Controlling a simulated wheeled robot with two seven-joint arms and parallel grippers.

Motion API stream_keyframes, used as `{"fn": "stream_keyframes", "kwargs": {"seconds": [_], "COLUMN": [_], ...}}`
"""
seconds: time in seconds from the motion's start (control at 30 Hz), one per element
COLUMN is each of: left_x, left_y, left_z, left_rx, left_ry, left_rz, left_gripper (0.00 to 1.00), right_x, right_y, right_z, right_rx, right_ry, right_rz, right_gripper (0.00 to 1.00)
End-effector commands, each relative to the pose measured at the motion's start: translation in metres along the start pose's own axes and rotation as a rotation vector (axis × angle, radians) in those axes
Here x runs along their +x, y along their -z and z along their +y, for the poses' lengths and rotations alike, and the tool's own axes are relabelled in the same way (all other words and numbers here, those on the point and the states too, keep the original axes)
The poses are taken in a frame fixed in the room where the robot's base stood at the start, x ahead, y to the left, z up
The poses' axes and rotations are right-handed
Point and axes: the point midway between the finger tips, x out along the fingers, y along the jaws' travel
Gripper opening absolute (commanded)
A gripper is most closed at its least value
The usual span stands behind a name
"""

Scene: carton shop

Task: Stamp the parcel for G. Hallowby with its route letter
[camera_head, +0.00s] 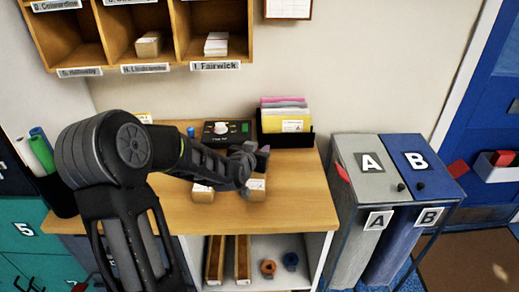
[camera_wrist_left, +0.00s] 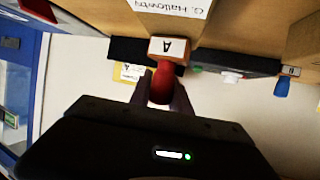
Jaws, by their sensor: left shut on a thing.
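The G. Hallowby parcel (camera_wrist_left: 120,12) shows at the top of the left wrist view, a brown box with a white name label. In the head view the parcel under my gripper (camera_head: 256,189) stands on the wooden counter; its label is too small to read there. My left gripper (camera_head: 258,155) is shut on the red handle (camera_wrist_left: 162,84) of a stamp, whose wooden block (camera_wrist_left: 168,48) bears the letter A. The stamp is close to the parcel; I cannot tell whether they touch. A blue-handled stamp (camera_wrist_left: 282,86) stands further back. My right gripper is out of view.
A second parcel (camera_head: 203,193) stands close on the left. Behind are a black device (camera_head: 214,140) and a black folder holder (camera_head: 290,140). Bins A (camera_head: 375,185) and B (camera_head: 428,180) stand right of the counter (camera_head: 310,205). The counter's right end is clear.

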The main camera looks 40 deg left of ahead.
Motion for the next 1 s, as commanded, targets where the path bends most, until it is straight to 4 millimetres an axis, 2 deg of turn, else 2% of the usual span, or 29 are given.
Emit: {"fn": "stream_keyframes", "kwargs": {"seconds": [0.63, 1.0], "left_x": [-0.022, -0.025], "left_y": [0.056, 0.062], "left_z": [0.000, 0.000], "left_rx": [0.001, 0.000], "left_ry": [0.000, 0.000], "left_rz": [0.005, 0.004], "left_gripper": [0.00, 0.00], "right_x": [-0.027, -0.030], "right_y": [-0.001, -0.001], "right_z": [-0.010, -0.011], "right_rx": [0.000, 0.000], "right_ry": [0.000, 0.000], "right_rz": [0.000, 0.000], "right_gripper": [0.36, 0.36]}}
